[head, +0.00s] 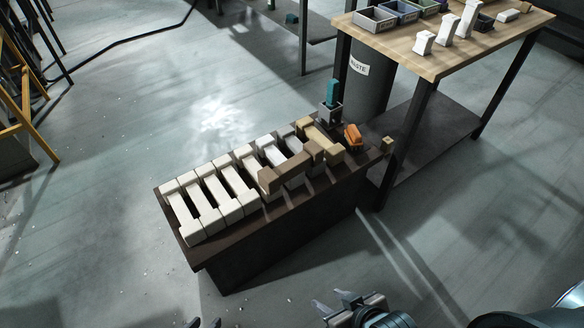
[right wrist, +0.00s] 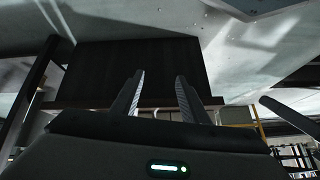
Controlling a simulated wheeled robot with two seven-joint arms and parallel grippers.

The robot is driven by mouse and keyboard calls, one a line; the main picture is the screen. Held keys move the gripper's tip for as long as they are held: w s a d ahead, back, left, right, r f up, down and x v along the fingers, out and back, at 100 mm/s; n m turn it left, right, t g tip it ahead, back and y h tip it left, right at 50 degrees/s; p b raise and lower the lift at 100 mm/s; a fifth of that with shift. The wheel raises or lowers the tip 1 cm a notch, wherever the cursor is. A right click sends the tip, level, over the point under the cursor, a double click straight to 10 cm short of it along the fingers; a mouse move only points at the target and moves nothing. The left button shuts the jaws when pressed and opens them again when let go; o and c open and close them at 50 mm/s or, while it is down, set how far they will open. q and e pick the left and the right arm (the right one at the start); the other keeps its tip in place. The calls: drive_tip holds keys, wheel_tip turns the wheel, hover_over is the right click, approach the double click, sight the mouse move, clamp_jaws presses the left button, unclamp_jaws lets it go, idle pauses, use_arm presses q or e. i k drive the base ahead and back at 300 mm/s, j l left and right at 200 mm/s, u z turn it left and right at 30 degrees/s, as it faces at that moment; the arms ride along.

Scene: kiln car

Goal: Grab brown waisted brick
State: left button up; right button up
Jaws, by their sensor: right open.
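A lighter tan waisted brick (head: 320,139) lies near the right end of the row. My right gripper (head: 329,300) is open and empty at the bottom of the head view, well short of the car; its fingers also show apart in the right wrist view (right wrist: 158,90). Only the fingertips of my left gripper (head: 205,323) show at the bottom edge, apart with nothing visible between them.
A teal-handled brush (head: 332,92) in a holder and an orange object (head: 353,136) stand at the car's right end. Behind are a waste bin (head: 370,95) and a wooden table (head: 430,62) with trays and white pieces. The floor before the car is clear.

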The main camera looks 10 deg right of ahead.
sight(271, 180)
drive_tip(key=i+l+u, duration=0.15)
drive_tip(key=l, duration=0.35)
drive_tip(key=i+l+u, duration=0.2)
drive_tip(key=l, duration=0.35)
drive_tip(key=i+l+u, duration=0.15)
drive_tip(key=l, duration=0.35)
drive_tip(key=l+u, duration=0.15)
drive_tip(key=l, duration=0.4)
drive_tip(key=i+l+u, duration=0.15)
drive_tip(key=l, duration=0.45)
